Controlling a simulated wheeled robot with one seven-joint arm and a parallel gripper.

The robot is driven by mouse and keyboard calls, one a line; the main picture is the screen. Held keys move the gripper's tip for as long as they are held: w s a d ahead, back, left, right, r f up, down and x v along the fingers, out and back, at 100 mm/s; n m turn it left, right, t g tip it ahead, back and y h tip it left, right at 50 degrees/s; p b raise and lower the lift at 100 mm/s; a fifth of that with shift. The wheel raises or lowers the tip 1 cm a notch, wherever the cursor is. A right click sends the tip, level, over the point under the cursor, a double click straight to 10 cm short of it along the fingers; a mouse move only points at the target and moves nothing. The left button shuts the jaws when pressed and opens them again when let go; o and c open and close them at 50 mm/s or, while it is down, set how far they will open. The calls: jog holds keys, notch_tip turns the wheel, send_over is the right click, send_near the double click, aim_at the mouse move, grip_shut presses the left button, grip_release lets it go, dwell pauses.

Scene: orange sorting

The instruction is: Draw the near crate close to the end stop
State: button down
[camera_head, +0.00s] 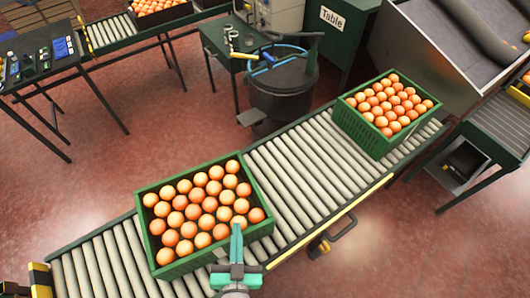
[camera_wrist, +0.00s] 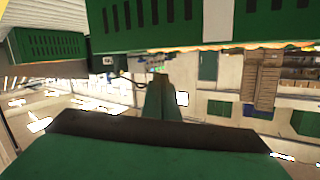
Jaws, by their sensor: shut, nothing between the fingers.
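The near crate (camera_head: 206,254) is green and slatted, full of oranges, and sits on the roller conveyor left of centre. Its slotted wall also fills the top of the wrist view (camera_wrist: 160,22), which looks upside down. My gripper (camera_head: 237,230) is shut and empty at the crate's near side, toward its right corner; its tip overlaps the rim in the head view. In the wrist view the fingers (camera_wrist: 162,95) show apart from the wall; contact cannot be told. The yellow-black end stop (camera_head: 40,279) is at the conveyor's lower left end.
Bare rollers (camera_head: 92,264) lie between the near crate and the end stop. A second full green crate (camera_head: 372,140) stands farther right on the conveyor. A dark drum (camera_head: 282,95) stands behind the conveyor. A yellow-edged rail with a handle (camera_head: 332,233) runs along the near side.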

jog(key=w+a, duration=0.1)
jog(key=w, duration=0.1)
jog(key=w+a+r+y, duration=0.1)
jog(key=w+a, duration=0.1)
jog(key=w, duration=0.1)
jog(key=w+a+r+y, duration=0.1)
jog(key=w+a, duration=0.1)
jog(key=w, duration=0.1)
jog(key=shift+a+n, duration=0.25)
jog(key=shift+n, duration=0.05)
jog(key=w+a+r+n+g+y, duration=0.5)
jog(key=w+a+r+n, duration=0.1)
jog(key=w+a+n, duration=0.3)
jog(key=w+a+r+n+g+y, duration=0.45)
jog(key=w+a+n, duration=0.35)
jog(key=a+n, duration=0.2)
jog(key=d+f+n+g+h, duration=0.2)
jog(key=d+f+h, duration=0.1)
jog(key=d, duration=0.8)
jog(key=d+f+n+g+h, duration=0.2)
jog(key=d+h, duration=0.3)
jog(key=d, duration=0.5)
jog(key=d+f+n+g+h, duration=0.2)
jog(key=d+f+h, duration=0.1)
jog(key=d, duration=0.8)
jog(key=shift+s+d+f+n+h, duration=0.2)
jog(key=shift+d+f+n+h, duration=0.15)
jog(key=shift+h, duration=0.3)
